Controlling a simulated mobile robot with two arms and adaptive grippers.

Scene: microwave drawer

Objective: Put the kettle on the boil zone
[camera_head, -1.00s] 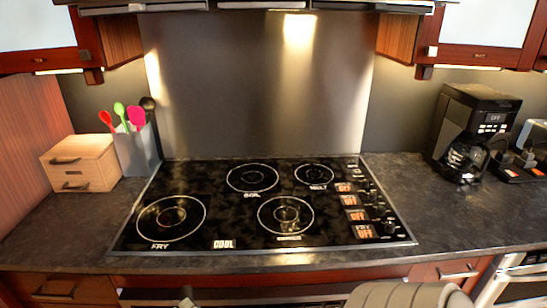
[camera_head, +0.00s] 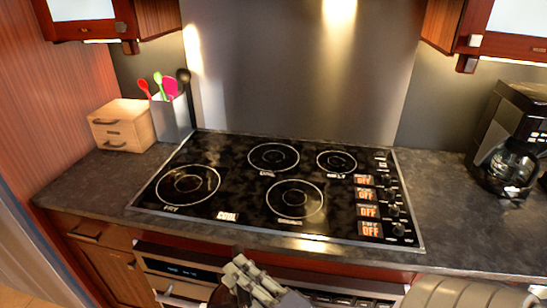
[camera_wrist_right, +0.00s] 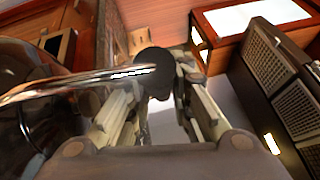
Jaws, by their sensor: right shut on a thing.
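The kettle (camera_wrist_right: 85,83) shows in the right wrist view as a shiny metal bar with a dark, glassy body at the left and a round black end. My right gripper (camera_wrist_right: 158,82) is shut on it at the black end. In the head view my right gripper (camera_head: 246,280) is low in front of the counter, with a dark part of the kettle (camera_head: 223,296) partly seen at the bottom edge. The boil zone (camera_head: 273,157) is the back left-middle ring on the black cooktop (camera_head: 235,185), and it is empty. My left gripper is out of view.
The cooktop has other empty rings and a column of knobs with OFF labels (camera_head: 367,211) at its right. A wooden box (camera_head: 120,125) and a utensil holder (camera_head: 172,118) stand at the left. A coffee maker (camera_head: 515,135) stands at the right. Cabinets hang above both sides.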

